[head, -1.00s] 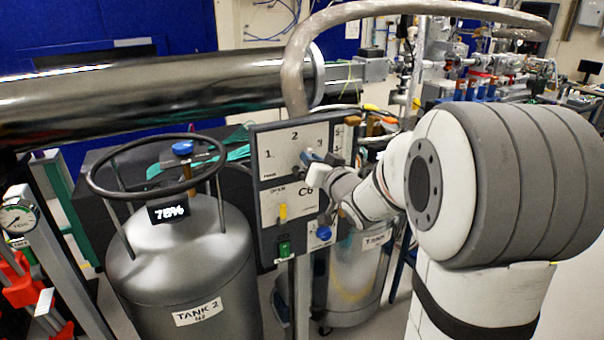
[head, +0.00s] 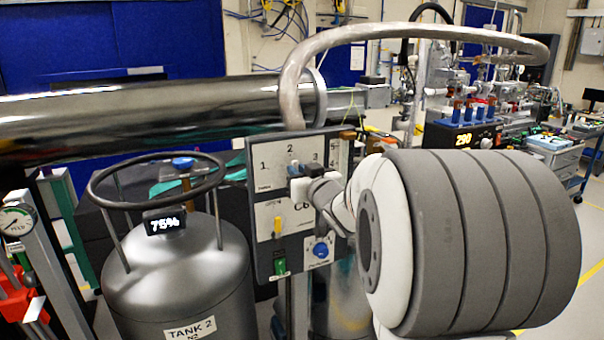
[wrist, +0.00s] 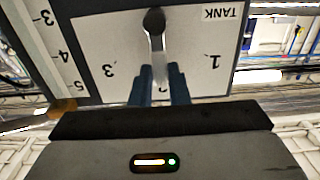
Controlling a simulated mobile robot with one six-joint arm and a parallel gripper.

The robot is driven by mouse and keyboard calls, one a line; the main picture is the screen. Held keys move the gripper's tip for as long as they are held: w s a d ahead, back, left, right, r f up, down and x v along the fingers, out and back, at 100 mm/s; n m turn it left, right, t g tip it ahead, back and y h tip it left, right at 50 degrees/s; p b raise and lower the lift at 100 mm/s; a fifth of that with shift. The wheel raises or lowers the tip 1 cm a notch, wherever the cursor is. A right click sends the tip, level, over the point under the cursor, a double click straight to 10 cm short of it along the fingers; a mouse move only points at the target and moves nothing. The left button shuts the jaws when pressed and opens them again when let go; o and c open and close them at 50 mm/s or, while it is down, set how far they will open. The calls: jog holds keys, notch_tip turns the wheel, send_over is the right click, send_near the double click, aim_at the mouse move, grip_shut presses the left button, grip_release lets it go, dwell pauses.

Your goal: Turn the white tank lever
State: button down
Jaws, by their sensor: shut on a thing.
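The tank lever (wrist: 155,50) is a pale grey bar with a dark round pivot, on the white TANK plate (wrist: 110,40) marked 1, 2 and 3. In the wrist view, which is upside down, it points straight toward the partly covered 2, between 3 and 1. My gripper (wrist: 160,88) has its blue fingers closed on the lever's outer end. In the head view my gripper (head: 304,170) is at the upper part of the panel (head: 253,215), just below the 2, and hides the lever.
Below on the panel are a yellow lever (head: 277,227), a green switch (head: 280,267) and a blue knob (head: 320,250). Tank 2 (head: 180,270), with a ring handle (head: 100,200) and a 75% display (head: 165,223), stands close left. A thick hose (head: 295,80) arches above.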

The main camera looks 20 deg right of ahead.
jog(key=shift+f, duration=0.15)
jog(key=c, duration=1.5)
grip_release()
jog(key=shift+w, duration=0.1)
jog(key=shift+o, duration=0.6)
jog(key=s, duration=0.8)
jog(key=shift+b, duration=0.35)
